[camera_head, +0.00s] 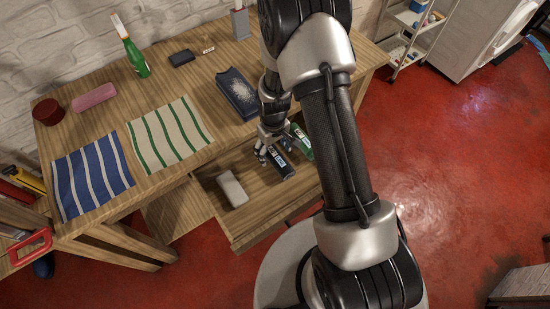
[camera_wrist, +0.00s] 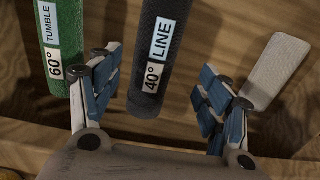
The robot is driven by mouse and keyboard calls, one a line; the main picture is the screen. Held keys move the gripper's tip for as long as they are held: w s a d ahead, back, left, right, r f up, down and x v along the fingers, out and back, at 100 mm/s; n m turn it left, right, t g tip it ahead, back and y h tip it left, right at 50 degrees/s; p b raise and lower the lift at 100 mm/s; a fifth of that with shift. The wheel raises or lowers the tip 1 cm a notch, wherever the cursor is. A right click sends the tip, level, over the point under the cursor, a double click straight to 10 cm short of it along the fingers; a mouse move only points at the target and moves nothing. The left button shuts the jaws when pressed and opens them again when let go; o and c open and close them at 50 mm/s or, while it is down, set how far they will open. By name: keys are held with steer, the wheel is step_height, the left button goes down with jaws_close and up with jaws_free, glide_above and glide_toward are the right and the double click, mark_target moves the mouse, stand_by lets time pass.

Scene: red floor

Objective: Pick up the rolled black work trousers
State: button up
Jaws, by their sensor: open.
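The rolled black work trousers (camera_wrist: 165,35) lie in the open drawer, with a white label reading "40° LINE". In the head view the black roll (camera_head: 281,168) is partly hidden by my gripper (camera_head: 264,150). In the wrist view my gripper (camera_wrist: 155,105) is open, its blue-padded fingers apart on either side of the near end of the black roll. The left finger sits between the black roll and a green roll (camera_wrist: 65,45); whether it touches either one I cannot tell.
The green roll (camera_head: 302,150), labelled "60° TUMBLE", lies right of the black one. A pale block (camera_head: 232,188) lies left in the drawer (camera_head: 270,235).

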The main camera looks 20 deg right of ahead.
mark_target(275, 154)
steer(key=f, duration=0.1)
steer(key=f+b, duration=0.1)
steer(key=f, duration=0.2)
steer(key=shift+w+d+f, duration=0.1)
steer(key=shift+d+f, duration=0.2)
steer(key=shift+r, duration=0.1)
steer(key=shift+c, duration=0.6)
steer(key=c, duration=1.2)
